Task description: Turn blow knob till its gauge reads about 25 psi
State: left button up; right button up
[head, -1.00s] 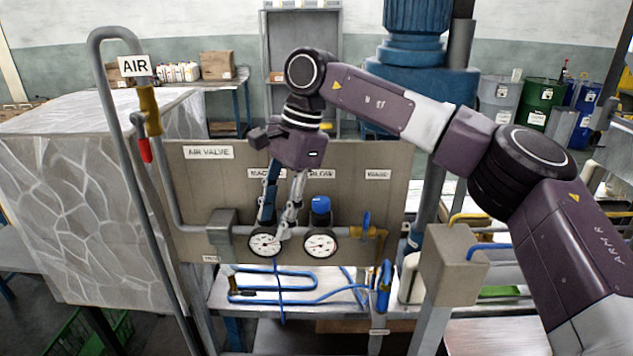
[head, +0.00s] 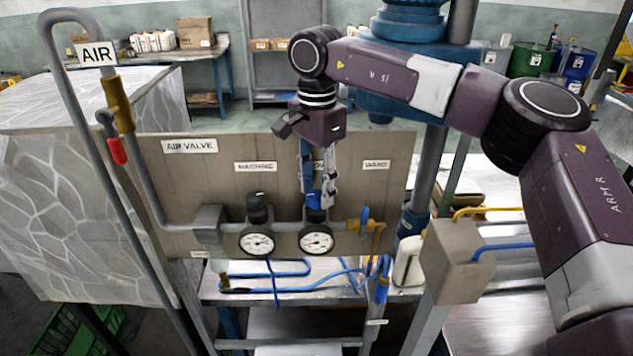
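The air panel (head: 160,165) carries two regulators with round gauges. The gauge needle is too small to read surely. The machine knob (head: 257,208) is black, above the left-hand gauge (head: 257,243), and is clear of my gripper. My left gripper is out of view.
A grey pipe with an AIR sign (head: 96,54) and a red-handled valve (head: 117,150) stands at the left. A grey box (head: 455,262) on a post is at the right. Blue hoses (head: 300,287) lie on the shelf below the panel. A yellow fitting (head: 365,225) is right of the gauges.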

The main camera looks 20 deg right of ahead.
jog(key=shift+s+a+f, duration=0.1)
jog(key=shift+s+f, duration=0.05)
jog(key=c, duration=0.9)
